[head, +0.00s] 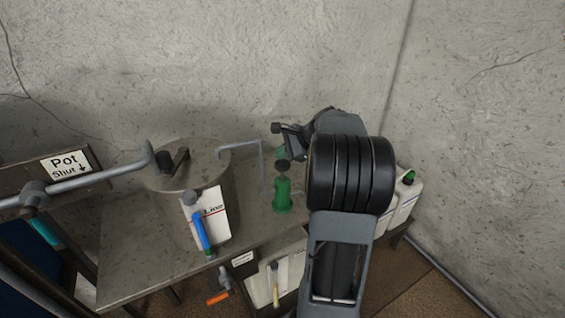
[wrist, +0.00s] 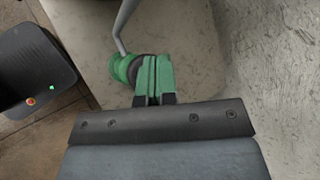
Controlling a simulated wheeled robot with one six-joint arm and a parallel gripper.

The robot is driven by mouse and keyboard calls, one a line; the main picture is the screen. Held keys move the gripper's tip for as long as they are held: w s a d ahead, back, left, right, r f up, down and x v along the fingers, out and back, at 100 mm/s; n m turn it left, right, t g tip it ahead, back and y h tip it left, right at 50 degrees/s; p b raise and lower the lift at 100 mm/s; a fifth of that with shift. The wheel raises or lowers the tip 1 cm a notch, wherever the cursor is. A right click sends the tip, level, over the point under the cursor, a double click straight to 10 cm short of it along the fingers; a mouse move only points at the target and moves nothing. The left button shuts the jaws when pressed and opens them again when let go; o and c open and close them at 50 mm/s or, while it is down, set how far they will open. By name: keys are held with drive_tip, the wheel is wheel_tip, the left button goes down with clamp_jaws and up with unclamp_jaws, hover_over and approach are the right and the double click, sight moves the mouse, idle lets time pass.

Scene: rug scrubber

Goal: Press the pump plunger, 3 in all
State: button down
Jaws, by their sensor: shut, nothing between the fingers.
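The green pump (head: 282,196) stands upright on the grey metal bench, with a dark round knob on its plunger (head: 283,165). My gripper (head: 280,154) is just above the knob, its green fingers shut with nothing between them. In the wrist view the closed fingers (wrist: 153,72) partly cover the dark knob (wrist: 138,68), and the green pump body (wrist: 121,66) shows to their left. I cannot tell whether the fingertips touch the knob.
A bent grey pipe (head: 241,144) rises left of the pump. A metal pot (head: 169,207) with a blue-handled valve (head: 201,230) stands further left. A white canister (head: 405,200) is at the right, partly behind my arm. The wall is close behind the bench.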

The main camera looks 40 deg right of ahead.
drive_tip(key=shift+r, duration=0.15)
wheel_tip(320, 180, up, 5)
drive_tip(key=p, duration=0.4)
idle(2.5)
wheel_tip(320, 180, up, 4)
drive_tip(key=shift+f+b, duration=0.2)
drive_tip(key=shift+b, duration=0.4)
drive_tip(key=shift+f, duration=0.2)
drive_tip(key=b, duration=0.7)
hover_over(283, 164)
wheel_tip(283, 164, down, 7)
drive_tip(key=shift+a+r, duration=0.1)
drive_tip(key=shift+r, duration=0.05)
drive_tip(key=shift+f+b, duration=0.3)
drive_tip(key=shift+f, duration=0.6)
